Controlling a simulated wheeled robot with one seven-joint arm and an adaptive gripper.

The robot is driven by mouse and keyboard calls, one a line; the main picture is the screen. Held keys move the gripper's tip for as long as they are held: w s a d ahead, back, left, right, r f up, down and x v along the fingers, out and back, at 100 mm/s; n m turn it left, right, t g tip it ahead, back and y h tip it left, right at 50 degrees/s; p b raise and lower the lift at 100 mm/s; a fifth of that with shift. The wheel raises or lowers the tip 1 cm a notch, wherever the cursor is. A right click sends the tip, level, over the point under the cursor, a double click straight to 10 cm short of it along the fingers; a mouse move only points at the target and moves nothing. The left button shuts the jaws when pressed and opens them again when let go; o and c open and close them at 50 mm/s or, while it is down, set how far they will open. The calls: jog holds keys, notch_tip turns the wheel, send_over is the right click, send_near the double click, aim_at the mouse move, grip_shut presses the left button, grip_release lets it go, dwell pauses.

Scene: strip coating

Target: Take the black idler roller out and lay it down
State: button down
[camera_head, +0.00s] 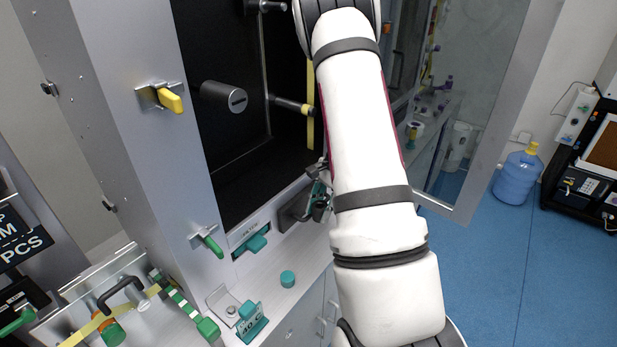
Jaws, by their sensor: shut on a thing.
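My gripper (319,194) is low in front of the cabinet opening, partly hidden behind my white arm. It is shut on a dark, short cylindrical piece (294,212), which looks like the black idler roller. The piece is tilted and sits just above the pale ledge; I cannot tell whether it touches it. Inside the dark chamber, a dark grey slotted roller (223,97) sticks out of the back wall.
The pale ledge (262,303) holds a teal knob (288,279) and a teal-labelled bracket (250,318). A yellow latch (170,100) and a green latch (212,245) stick out from the cabinet frame. The open glass door (480,110) stands at right.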

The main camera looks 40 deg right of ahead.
jog(key=shift+s+a+f+m+t, duration=0.15)
jog(key=shift+s+a+f, duration=0.1)
jog(key=shift+f, duration=0.25)
jog(key=shift+s+a+f+m+t, duration=0.1)
jog(key=shift+s+a+f+m, duration=0.1)
jog(key=shift+f, duration=0.25)
jog(key=shift+s+a+f+m+t, duration=0.15)
jog(key=shift+a+f, duration=0.1)
jog(key=shift+f, duration=0.25)
jog(key=b, duration=0.3)
send_over(315, 250)
jog(key=d, duration=0.1)
jog(key=shift+s+d+f, duration=0.1)
jog(key=shift+s+f, duration=0.05)
jog(key=shift+f, duration=1.4)
jog(key=shift+s+d+f, duration=0.1)
jog(key=shift+f, duration=1.4)
jog(key=shift+f+b, duration=0.3)
jog(key=shift+b, duration=0.1)
jog(key=shift+f, duration=0.3)
jog(key=shift+f+b, duration=0.3)
jog(key=shift+b, duration=0.05)
jog(key=c, duration=1)
grip_release()
jog(key=shift+c, duration=0.2)
